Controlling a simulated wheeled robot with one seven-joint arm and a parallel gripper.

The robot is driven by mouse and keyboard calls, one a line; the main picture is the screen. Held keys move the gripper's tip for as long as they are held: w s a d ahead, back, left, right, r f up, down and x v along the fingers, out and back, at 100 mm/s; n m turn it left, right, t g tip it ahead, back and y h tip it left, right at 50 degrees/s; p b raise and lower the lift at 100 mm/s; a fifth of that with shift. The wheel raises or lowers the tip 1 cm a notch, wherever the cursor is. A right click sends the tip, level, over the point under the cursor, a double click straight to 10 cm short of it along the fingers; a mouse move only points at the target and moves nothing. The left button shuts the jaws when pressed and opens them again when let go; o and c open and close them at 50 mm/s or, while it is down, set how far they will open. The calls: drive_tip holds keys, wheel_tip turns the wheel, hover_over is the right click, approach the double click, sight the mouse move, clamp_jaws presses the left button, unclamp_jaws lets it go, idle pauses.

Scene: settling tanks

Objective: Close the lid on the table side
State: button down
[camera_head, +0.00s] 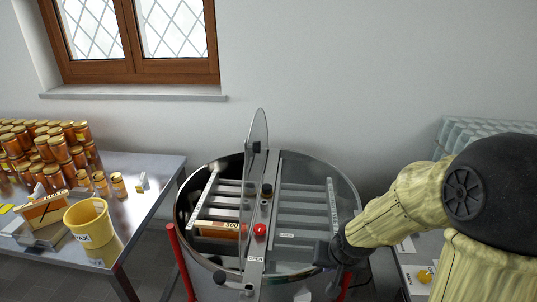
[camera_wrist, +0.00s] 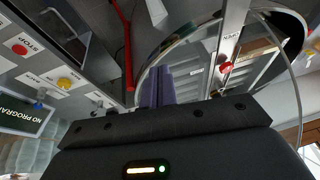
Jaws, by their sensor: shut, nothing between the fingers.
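The round steel drum (camera_head: 185,215) stands in the middle of the head view, with a bar across its top. The clear half lid on the table side (camera_head: 259,130) stands upright by the bar, with a dark knob on it; its curved edge seems to show at the right of the wrist view (camera_wrist: 291,65). The left half of the drum is open, showing a rack and a wooden frame (camera_head: 218,229). The right half appears covered by a clear lid (camera_head: 300,190). My gripper (camera_head: 325,254) is shut and empty at the drum's right front, apart from the upright lid. Its fingers show in the wrist view (camera_wrist: 157,88).
A red knob (camera_head: 260,230) sits on the bar. A steel table (camera_head: 150,165) on the left holds jars (camera_head: 60,148) and a yellow bucket (camera_head: 90,222). Red legs (camera_head: 180,262) flank the drum. A control panel with buttons (camera_wrist: 65,83) is near my gripper.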

drive_tip(key=w+a+r+m+t+y+b, duration=0.1)
drive_tip(key=w+a+m+t+y, duration=0.2)
drive_tip(key=w, duration=0.4)
drive_tip(key=w+a+r+m+t+y+b, duration=0.1)
drive_tip(key=w+a+y, duration=0.2)
drive_tip(key=w+a, duration=0.3)
drive_tip(key=w+d+r+m+t+y, duration=0.1)
drive_tip(key=w+r+m+t+y, duration=0.1)
drive_tip(key=r, duration=0.5)
drive_tip(key=w+d+r+m+t+y+b, duration=0.1)
drive_tip(key=w+d+r+m+t+y, duration=0.1)
drive_tip(key=r, duration=0.6)
drive_tip(key=shift+w+t+y, duration=0.5)
drive_tip(key=shift+w+y, duration=0.1)
drive_tip(key=shift+w, duration=0.5)
drive_tip(key=shift+w+a, duration=0.1)
drive_tip(key=s+a+p+x, duration=0.2)
drive_tip(key=p+x, duration=0.2)
drive_tip(key=x, duration=0.8)
drive_tip(key=shift+w+a, duration=0.25)
drive_tip(key=shift+w, duration=0.05)
